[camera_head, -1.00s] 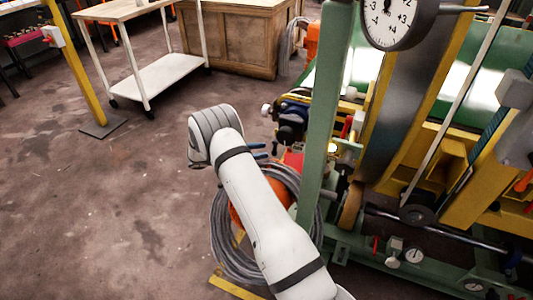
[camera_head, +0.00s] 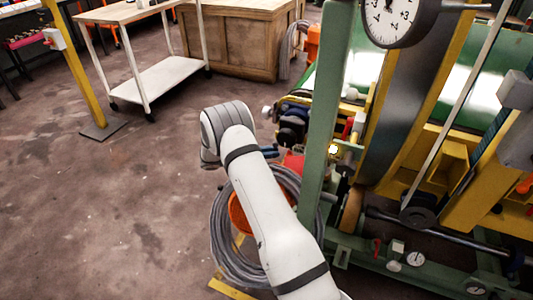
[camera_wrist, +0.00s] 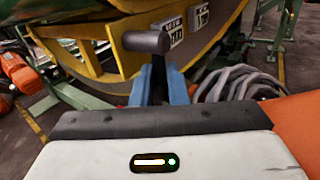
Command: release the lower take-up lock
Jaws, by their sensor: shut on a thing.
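In the wrist view a dark grey T-shaped handle (camera_wrist: 147,42), which I take to be the lower take-up lock, stands in front of a yellow curved frame. My gripper (camera_wrist: 162,88) has blue fingers on both sides of the handle's dark stem and is shut on it. The crossbar sticks up beyond the fingertips. In the head view only a bit of my gripper's blue fingers (camera_head: 270,153) shows beside the green post, and the handle cannot be made out there.
A green post (camera_head: 325,120) and the yellow-green machine stand right of my arm. A grey hose coil (camera_head: 228,245) lies below it, with an orange part inside. In the wrist view another grey coil (camera_wrist: 235,85) lies at right. Floor at left is clear up to a white cart (camera_head: 160,72).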

